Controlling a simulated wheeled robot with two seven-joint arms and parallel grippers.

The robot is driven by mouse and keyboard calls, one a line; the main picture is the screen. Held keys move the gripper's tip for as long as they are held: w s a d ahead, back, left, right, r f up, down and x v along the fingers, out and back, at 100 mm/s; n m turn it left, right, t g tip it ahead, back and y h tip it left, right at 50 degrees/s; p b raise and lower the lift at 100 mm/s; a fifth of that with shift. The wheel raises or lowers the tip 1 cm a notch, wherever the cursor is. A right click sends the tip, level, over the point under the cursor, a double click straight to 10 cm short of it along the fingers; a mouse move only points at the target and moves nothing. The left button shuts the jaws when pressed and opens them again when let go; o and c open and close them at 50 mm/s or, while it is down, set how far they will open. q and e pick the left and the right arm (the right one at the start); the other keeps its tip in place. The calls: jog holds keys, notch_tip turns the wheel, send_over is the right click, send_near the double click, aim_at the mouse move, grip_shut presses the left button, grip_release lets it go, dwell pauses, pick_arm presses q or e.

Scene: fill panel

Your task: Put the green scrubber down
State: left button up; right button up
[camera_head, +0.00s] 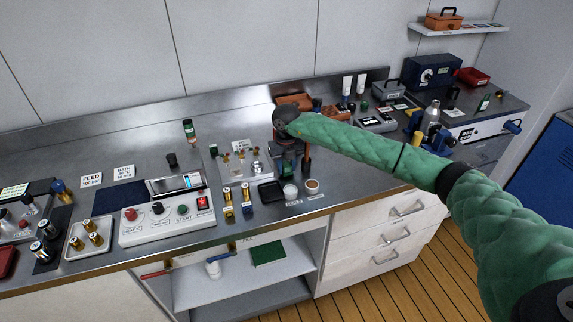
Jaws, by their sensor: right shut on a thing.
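My right arm comes in from the right in a green quilted sleeve. Its dark gripper (289,168) points down over the steel bench (135,155), just behind a white cup and a brown-filled cup. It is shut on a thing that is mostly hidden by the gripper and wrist. A dark upright cylinder with a green band (188,130) stands apart at the back left. My left gripper is not in view.
A black square tray (271,191) and the white cup (290,192) sit close to the gripper. A metal rack (245,168) stands left of it. A control box (167,222) is at the front left. The bench's back left is mostly clear.

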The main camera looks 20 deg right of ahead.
aim_at(287, 164)
jog(key=shift+f, duration=0.4)
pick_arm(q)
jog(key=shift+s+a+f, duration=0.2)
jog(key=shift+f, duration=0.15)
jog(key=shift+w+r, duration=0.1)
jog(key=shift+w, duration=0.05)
pick_arm(e)
jog(key=shift+f, duration=0.1)
jog(key=o, duration=1)
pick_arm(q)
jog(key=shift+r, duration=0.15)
pick_arm(e)
jog(key=shift+r, duration=0.2)
notch_tip(287, 164, up, 11)
jog(key=b, duration=0.5)
jog(key=shift+f, duration=0.15)
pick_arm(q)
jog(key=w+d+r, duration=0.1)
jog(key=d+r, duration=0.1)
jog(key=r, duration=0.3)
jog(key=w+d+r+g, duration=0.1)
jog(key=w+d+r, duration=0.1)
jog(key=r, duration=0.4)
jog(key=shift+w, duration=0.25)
pick_arm(e)
jog(key=shift+r, duration=0.6)
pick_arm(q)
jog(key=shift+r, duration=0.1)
